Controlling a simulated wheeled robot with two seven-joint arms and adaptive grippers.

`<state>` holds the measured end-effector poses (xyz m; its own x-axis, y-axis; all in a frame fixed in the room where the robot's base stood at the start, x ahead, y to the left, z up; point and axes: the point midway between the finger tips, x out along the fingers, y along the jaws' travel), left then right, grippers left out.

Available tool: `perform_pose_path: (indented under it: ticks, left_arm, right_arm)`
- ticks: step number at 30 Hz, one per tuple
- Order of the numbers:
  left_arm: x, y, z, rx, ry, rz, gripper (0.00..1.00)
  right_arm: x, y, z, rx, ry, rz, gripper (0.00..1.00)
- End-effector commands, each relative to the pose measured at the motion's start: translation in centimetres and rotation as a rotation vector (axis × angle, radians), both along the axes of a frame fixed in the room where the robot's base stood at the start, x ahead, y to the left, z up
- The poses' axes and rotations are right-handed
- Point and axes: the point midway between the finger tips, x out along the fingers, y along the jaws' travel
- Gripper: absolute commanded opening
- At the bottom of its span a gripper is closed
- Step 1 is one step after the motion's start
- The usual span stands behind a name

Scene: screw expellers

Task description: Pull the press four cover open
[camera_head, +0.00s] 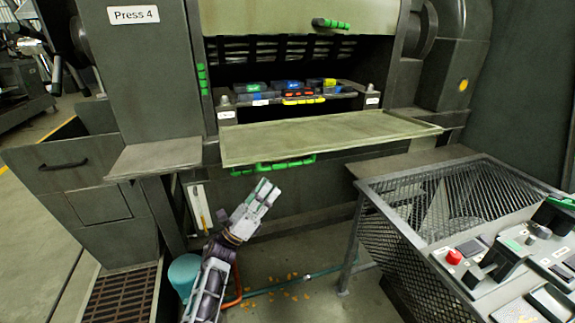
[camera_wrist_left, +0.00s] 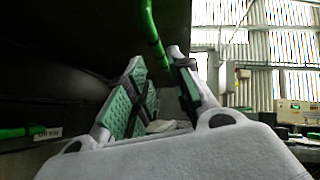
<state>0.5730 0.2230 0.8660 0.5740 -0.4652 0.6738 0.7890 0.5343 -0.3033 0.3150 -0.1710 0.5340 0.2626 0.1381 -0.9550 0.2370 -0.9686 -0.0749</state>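The machine marked "Press 4" (camera_head: 133,15) fills the upper middle of the head view. A pale, flat panel (camera_head: 325,138) is swung down at the front of its opening, with a green handle (camera_head: 272,166) along its lower edge. A second pale panel (camera_head: 260,15) above has its own green handle (camera_head: 331,23). My left gripper (camera_head: 268,187) is just below the lower handle. In the left wrist view, the fingers (camera_wrist_left: 160,75) are apart, and a green bar (camera_wrist_left: 150,32) runs down toward the gap between their tips. Contact is not clear. My right gripper is not in view.
Blue, red and yellow blocks (camera_head: 295,92) sit inside the opening. A mesh-sided control stand (camera_head: 440,210) with a red button is at the right. A teal bucket (camera_head: 184,274) and a hose (camera_head: 290,283) are on the floor.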

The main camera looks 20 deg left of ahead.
Motion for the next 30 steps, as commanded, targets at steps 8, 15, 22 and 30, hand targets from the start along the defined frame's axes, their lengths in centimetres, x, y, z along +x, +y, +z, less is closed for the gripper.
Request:
perform_pose_path:
  ticks: [8,15,22,30]
  left_arm:
    - [2.1,-1.7,2.6,-0.001,-0.003,0.000,0.23]
    - [3.9,-3.2,4.7,-0.001,-0.002,0.000,0.23]
    - [5.1,-4.1,6.1,-0.001,0.000,0.001,0.23]
    - [5.6,-4.5,6.5,-0.001,0.001,0.000,0.23]
  right_arm:
    - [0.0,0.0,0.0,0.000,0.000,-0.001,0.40]
    - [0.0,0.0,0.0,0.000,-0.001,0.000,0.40]
    - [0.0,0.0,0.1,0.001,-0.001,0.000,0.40]
    - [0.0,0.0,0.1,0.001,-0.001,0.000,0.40]
